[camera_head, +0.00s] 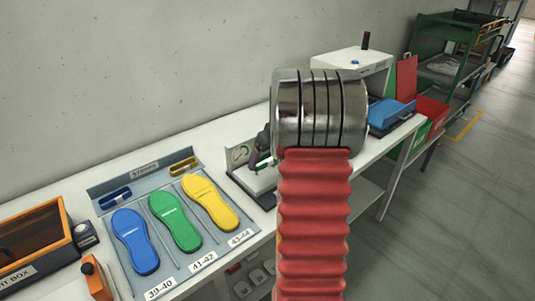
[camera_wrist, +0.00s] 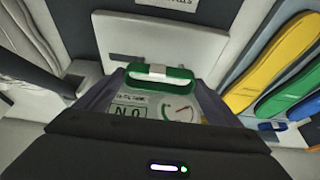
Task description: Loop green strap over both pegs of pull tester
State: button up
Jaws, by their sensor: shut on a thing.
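The green strap (camera_wrist: 130,82) is a flat closed loop with a pale band at its middle. In the wrist view it lies across the tips of my gripper (camera_wrist: 155,80), which is shut on it. The strap is over the pull tester, whose pale plate (camera_wrist: 150,45), round dial (camera_wrist: 180,113) and display reading 0 N (camera_wrist: 128,112) show upside down. In the head view the tester (camera_head: 240,155) stands on the bench, partly hidden by my arm, with my gripper beside it. I cannot make out the two pegs or whether the strap touches them.
A grey tray (camera_head: 100,188) left of the tester holds a blue strap (camera_head: 115,198), a yellow strap (camera_head: 183,167) and blue, green and yellow insoles. An orange-fronted box (camera_head: 35,240) stands further left. A white machine (camera_head: 350,62) and blue bin (camera_head: 390,113) are right.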

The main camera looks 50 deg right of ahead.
jog(key=shift+f, duration=1.35)
jog(key=o, duration=0.9)
jog(key=shift+r, duration=0.1)
jog(key=v, duration=1.3)
jog(key=shift+s+a+r, duration=0.1)
jog(key=shift+s+r, duration=0.1)
jog(key=shift+r, duration=0.05)
jog(key=shift+m, duration=0.3)
